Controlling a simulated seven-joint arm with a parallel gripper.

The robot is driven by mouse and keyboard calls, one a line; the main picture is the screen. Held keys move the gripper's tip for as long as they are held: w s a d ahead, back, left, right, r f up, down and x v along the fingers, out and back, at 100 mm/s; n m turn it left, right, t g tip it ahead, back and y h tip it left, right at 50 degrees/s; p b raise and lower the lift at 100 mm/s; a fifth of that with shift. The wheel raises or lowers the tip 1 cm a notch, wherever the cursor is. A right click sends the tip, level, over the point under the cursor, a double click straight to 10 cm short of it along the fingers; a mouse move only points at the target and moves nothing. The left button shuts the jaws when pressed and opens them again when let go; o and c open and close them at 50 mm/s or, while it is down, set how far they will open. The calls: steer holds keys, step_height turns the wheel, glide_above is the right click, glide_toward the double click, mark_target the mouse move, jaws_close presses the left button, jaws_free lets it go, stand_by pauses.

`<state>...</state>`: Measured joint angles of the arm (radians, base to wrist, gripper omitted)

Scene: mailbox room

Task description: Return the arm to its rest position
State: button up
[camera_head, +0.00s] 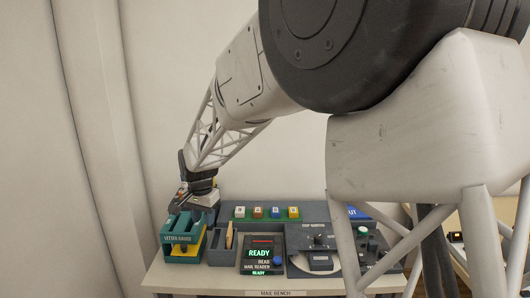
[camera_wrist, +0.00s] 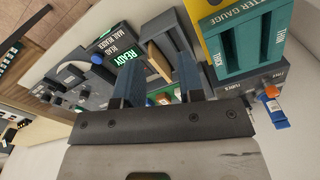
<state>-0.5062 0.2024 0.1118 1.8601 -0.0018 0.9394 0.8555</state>
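My gripper (camera_wrist: 158,72) shows in the wrist view with its two dark blue fingers spread apart and nothing between them. In the head view my arm reaches down to the left end of the bench, and my gripper (camera_head: 186,203) is just above or behind the teal letter gauge (camera_head: 174,238). Its fingertips are hard to make out there. In the wrist view the letter gauge (camera_wrist: 245,70) lies to the right of the fingers.
The mail bench (camera_head: 215,281) carries a grey holder with a tan piece (camera_head: 229,236), a mail reader (camera_head: 262,254) lit "READY", a row of coloured buttons (camera_head: 267,212) and a grey panel with a knob (camera_head: 318,240). An orange-and-blue item (camera_wrist: 274,108) hangs near the gauge.

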steer(key=s+d+r+n+t, duration=0.1)
steer(key=s+d+r, duration=0.5)
steer(key=d, duration=0.6)
steer(key=s+d+r+n, duration=0.1)
steer(key=s+d+r, duration=0.2)
steer(key=s+d, duration=0.7)
steer(key=s+d+f+n, duration=0.1)
steer(key=s+d, duration=0.6)
steer(key=s, duration=0.3)
steer(key=s+d+f+t, duration=0.1)
steer(key=s+d, duration=0.7)
steer(key=s, duration=0.3)
steer(key=shift+s+d+n, duration=0.25)
steer(key=shift+n, duration=0.15)
